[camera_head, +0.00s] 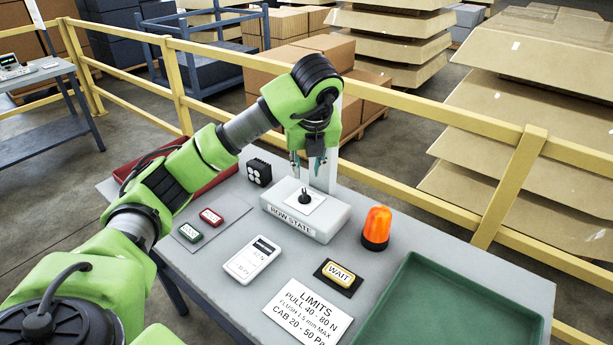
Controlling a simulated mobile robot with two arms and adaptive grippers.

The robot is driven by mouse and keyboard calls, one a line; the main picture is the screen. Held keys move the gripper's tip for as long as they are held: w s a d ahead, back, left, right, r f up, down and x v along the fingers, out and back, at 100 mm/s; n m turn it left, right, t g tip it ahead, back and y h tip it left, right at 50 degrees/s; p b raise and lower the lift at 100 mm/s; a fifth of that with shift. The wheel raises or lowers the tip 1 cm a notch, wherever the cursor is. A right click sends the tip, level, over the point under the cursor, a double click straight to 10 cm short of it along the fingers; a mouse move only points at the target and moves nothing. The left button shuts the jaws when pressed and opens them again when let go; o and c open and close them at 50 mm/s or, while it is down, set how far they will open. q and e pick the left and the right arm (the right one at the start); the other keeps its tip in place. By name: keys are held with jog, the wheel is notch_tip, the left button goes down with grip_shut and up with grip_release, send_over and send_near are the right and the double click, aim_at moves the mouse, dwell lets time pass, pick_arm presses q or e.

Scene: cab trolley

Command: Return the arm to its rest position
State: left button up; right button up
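My green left arm reaches in from the left over the grey table (215,285). Its wrist bends down, and my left gripper (306,165) points downward above the white box labelled "ROW STATE" (285,222). The two fingers show apart with nothing seen between them. A small black switch (305,197) sits on a white plate on top of the box, just below the fingertips; a gap seems to show between them. A grey post (326,172) stands right behind the gripper. My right gripper is not in view.
On the table are a red tray (209,178), a black block (259,172), red (211,216) and green (190,231) buttons, a white meter (252,260), an orange beacon (376,228), a "WAIT" sign (339,273), a limits card (307,311) and a green tray (480,285). A yellow railing (430,107) runs behind.

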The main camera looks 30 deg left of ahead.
pick_arm(q)
jog(key=shift+s+d+r, duration=0.1)
jog(key=shift+r, duration=0.2)
